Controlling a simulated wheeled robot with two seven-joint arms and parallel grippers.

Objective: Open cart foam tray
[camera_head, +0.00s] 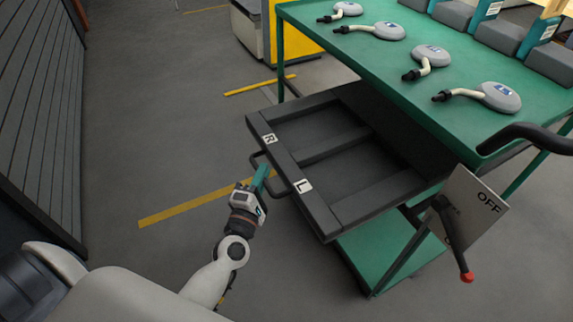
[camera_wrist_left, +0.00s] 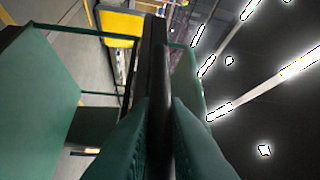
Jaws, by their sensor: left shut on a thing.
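The cart's dark foam tray (camera_head: 324,216) is pulled out from under the green cart top. It has two empty-looking compartments and R and L labels on its front rim. A dark handle (camera_head: 255,161) sticks out from the tray's front. My left gripper (camera_head: 262,174) is at this handle, with its teal fingers shut on it. In the left wrist view, the green fingers (camera_wrist_left: 160,125) close on both sides of the dark handle bar (camera_wrist_left: 158,65). My right gripper does not show in either view.
The green cart top (camera_head: 350,55) carries several grey round parts with bent pipes (camera_head: 500,97). A lower green shelf (camera_head: 360,262) shows below. The grey floor (camera_head: 150,110) at left is clear.

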